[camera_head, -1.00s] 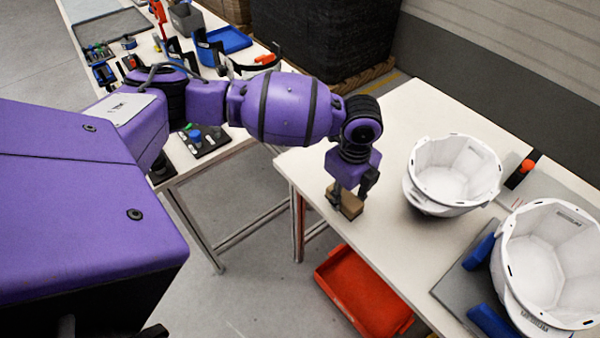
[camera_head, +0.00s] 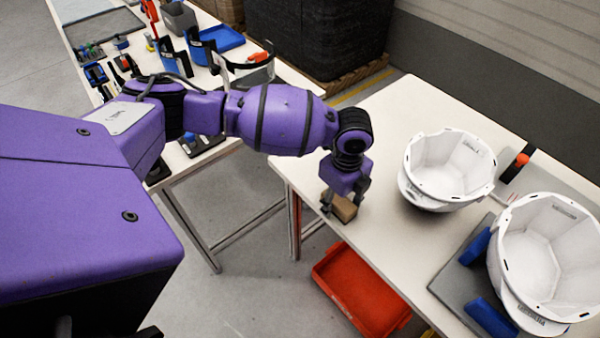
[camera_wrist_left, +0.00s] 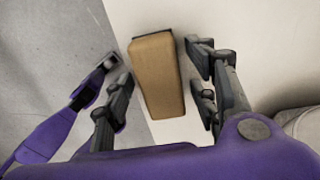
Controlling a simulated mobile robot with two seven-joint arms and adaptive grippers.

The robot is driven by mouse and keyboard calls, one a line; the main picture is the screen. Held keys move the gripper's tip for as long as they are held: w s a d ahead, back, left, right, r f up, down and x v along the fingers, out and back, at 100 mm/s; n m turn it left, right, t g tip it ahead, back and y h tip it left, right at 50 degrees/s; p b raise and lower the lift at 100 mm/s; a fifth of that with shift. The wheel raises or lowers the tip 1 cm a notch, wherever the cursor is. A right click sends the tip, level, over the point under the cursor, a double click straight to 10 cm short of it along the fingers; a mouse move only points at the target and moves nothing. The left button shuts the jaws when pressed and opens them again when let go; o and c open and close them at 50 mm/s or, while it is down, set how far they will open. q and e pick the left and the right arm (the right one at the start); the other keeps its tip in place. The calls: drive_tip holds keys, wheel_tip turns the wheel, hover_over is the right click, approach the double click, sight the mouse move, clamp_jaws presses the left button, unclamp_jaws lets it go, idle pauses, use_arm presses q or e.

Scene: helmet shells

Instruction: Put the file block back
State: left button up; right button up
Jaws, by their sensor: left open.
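The file block (camera_head: 344,209), a tan wooden-looking block, rests near the left edge of the right table. It also shows in the left wrist view (camera_wrist_left: 156,72). My left gripper (camera_head: 342,203) is directly above it, pointing down. In the left wrist view the open fingers (camera_wrist_left: 160,95) stand on both sides of the block, with visible gaps. The block's underside is hidden.
A white helmet shell (camera_head: 447,172) stands to the right of the block. A second shell (camera_head: 540,262) stands near blue pads (camera_head: 490,318) on a grey plate. A red bin (camera_head: 362,290) sits below the table edge. The other table holds a blue tray (camera_head: 222,38).

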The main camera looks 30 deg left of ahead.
use_arm(q)
drive_tip(key=shift+w+r, duration=0.1)
drive_tip(key=shift+r, duration=0.1)
wheel_tip(320, 180, up, 12)
drive_tip(key=shift+p, duration=0.35)
